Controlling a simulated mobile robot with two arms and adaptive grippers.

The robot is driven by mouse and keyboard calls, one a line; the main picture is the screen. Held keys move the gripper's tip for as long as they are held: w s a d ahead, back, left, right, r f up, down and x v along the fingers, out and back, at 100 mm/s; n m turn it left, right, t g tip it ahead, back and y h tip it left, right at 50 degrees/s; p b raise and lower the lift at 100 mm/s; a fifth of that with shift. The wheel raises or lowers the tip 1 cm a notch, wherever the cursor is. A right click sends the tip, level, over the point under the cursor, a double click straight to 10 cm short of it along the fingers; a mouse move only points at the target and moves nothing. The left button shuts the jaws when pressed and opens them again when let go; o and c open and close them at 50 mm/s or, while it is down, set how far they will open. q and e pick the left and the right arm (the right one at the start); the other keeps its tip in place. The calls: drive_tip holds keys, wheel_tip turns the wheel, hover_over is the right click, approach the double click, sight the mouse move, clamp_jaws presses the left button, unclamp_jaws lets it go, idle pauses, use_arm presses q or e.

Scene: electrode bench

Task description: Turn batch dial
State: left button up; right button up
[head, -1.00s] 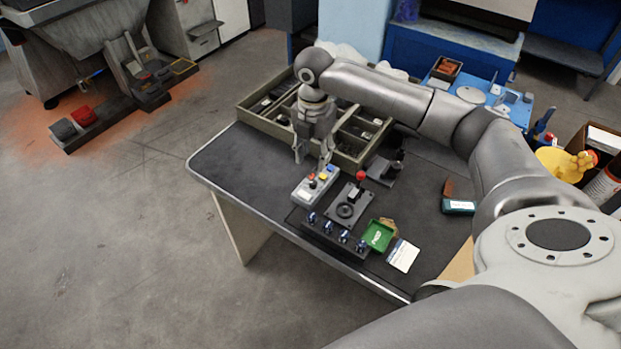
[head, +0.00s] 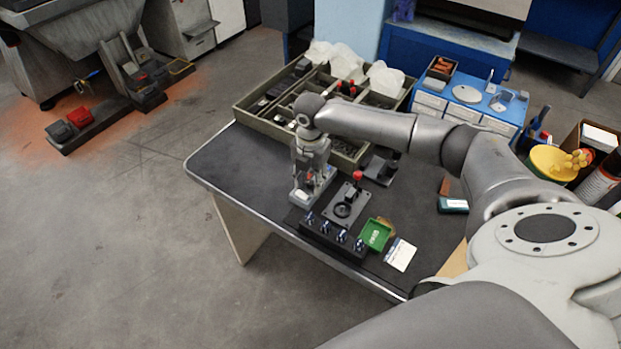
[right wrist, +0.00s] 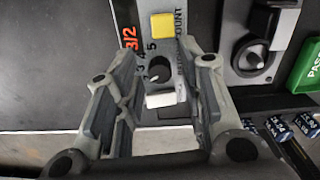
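The batch dial (right wrist: 158,70) is a small dark round knob with numerals beside it, on a grey control box (right wrist: 195,20). In the head view the box (head: 299,196) lies near the table's front left edge, mostly hidden by my right gripper. My right gripper (right wrist: 158,55) is open, one finger on either side of the dial in the right wrist view. I cannot tell whether the fingers touch it. In the head view the right gripper (head: 304,190) points down over the box. My left gripper is not in view.
A yellow button (right wrist: 162,25), red digits (right wrist: 128,36) and a white block (right wrist: 165,98) are close to the dial. A divided bin (head: 255,118) stands behind.

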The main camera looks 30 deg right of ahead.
clamp_jaws()
drive_tip(key=shift+r+m+p, duration=0.25)
drive_tip(key=shift+m+p, duration=0.25)
drive_tip(key=shift+p, duration=0.7)
drive_tip(key=shift+f+m+p, duration=0.15)
drive_tip(key=shift+m+p, duration=0.55)
drive_tip(key=shift+f, duration=0.1)
drive_tip(key=shift+o, duration=1.1)
unclamp_jaws()
